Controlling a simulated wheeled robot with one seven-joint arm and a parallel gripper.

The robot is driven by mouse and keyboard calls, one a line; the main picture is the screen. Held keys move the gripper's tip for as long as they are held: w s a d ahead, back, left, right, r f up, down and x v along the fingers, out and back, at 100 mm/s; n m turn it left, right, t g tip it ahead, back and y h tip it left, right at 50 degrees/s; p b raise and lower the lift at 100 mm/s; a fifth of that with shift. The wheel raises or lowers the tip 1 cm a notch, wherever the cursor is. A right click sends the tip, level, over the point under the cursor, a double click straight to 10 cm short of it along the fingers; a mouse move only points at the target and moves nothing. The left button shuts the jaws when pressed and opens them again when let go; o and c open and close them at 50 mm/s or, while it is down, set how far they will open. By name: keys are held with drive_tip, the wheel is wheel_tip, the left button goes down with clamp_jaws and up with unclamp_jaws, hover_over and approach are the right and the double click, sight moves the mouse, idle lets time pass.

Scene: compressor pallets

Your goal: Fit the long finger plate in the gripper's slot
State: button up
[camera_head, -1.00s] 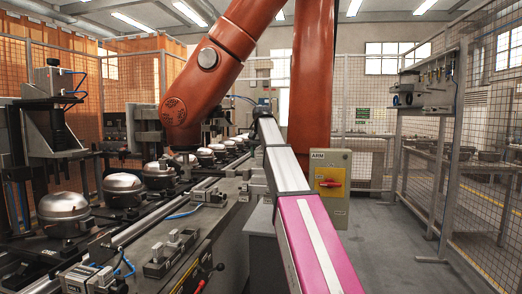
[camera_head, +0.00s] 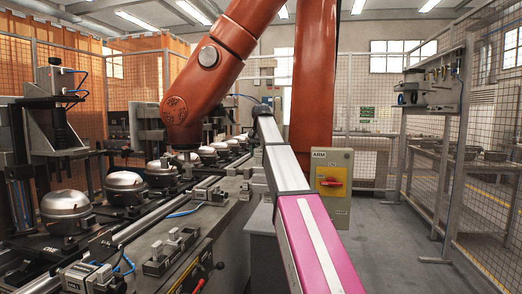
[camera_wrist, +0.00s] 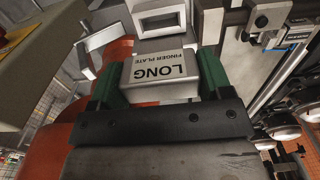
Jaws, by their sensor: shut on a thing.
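The long finger plate (camera_wrist: 160,72) is a pale grey block lettered "LONG FINGER PLATE" in the wrist view. My gripper (camera_wrist: 159,78) has its two green fingers on either side of it and is shut on it. Just beyond the block is a pale grey part with a dark rectangular opening (camera_wrist: 164,21). I cannot tell whether the block touches that part. In the head view my fingers and the plate do not show. A large orange arm (camera_head: 196,90) hangs over the line there.
Domed metal compressors (camera_head: 66,211) stand in a row on the left line. A grey control box with a red switch (camera_head: 331,183) stands right of my arm. A wire fence (camera_head: 490,170) and a wall-side rack (camera_head: 432,92) are on the right, with clear floor before them.

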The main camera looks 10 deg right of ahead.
sight(261, 168)
drive_tip(key=shift+f, duration=2)
drive_tip(key=shift+f, duration=2)
drive_tip(key=o, duration=1.2)
drive_tip(key=shift+o, duration=0.2)
drive_tip(key=shift+w+r, duration=0.1)
drive_tip(key=shift+r, duration=0.45)
wheel_tip(261, 168, up, 8)
drive_tip(key=shift+r, duration=0.15)
drive_tip(key=shift+d+r, duration=0.15)
drive_tip(key=shift+r, duration=0.5)
drive_tip(key=shift+s, duration=0.2)
